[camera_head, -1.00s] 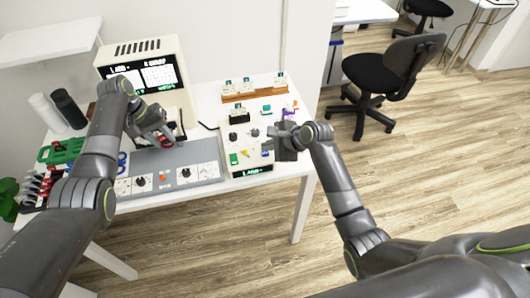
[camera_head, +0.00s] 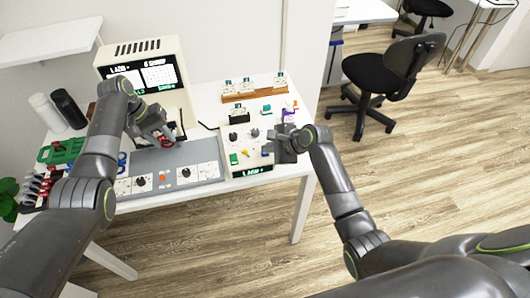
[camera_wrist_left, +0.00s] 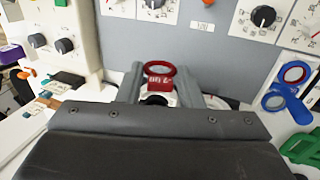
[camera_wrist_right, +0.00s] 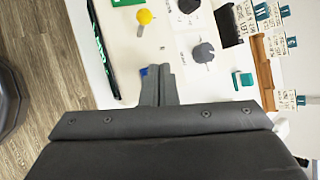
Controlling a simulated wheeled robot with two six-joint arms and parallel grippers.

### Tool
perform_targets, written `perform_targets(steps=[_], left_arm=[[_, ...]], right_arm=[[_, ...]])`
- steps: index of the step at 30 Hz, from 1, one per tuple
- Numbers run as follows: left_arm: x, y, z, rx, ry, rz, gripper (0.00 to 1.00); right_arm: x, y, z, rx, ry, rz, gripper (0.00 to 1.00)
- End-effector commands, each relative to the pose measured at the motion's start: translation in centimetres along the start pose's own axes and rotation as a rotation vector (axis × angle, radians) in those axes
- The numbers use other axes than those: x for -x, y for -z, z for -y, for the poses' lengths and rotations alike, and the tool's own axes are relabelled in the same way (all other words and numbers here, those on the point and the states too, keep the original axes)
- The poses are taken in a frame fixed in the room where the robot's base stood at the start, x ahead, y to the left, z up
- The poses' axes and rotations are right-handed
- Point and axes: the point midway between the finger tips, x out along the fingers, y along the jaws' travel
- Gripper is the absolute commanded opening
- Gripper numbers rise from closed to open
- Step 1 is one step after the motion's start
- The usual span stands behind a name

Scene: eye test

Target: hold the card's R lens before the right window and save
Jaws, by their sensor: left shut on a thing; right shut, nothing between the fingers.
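My left gripper (camera_head: 160,134) is shut on the handle of a red-rimmed lens (camera_wrist_left: 160,68), also in the head view (camera_head: 167,141). The lens stands over the grey console's back edge. The handle's print is too small to read surely. My right gripper (camera_head: 275,136) is shut and empty at the white control box (camera_head: 246,168). Its fingertips (camera_wrist_right: 160,72) are beside a blue button (camera_wrist_right: 144,71); touching cannot be told. A card (camera_head: 238,115) stands in the box's dark slot.
The tester's screen (camera_head: 143,76) is lit. The grey console (camera_head: 190,172) has several dials and an orange button (camera_head: 163,174). A blue lens (camera_wrist_left: 284,92) and a green rack (camera_head: 60,150) lie left. Several cards stand in a wooden rack (camera_head: 262,95). A purple item (camera_head: 288,116) stands near my right gripper.

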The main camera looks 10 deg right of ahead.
Motion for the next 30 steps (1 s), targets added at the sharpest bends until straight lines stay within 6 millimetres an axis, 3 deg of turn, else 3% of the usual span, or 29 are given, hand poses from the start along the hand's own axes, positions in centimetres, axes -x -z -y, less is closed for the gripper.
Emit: perform_targets(steps=[20, 30], left_arm=[[0.0, 0.0, 0.0, 0.0, 0.0, 0.0, 0.12], [0.0, 0.0, 0.0, 0.0, 0.0, 0.0, 0.12]], right_arm=[[-0.38, 0.29, -0.34, -0.001, -0.002, 0.0, 0.0], [0.53, -0.37, 0.39, 0.001, -0.001, 0.0, 0.0]])
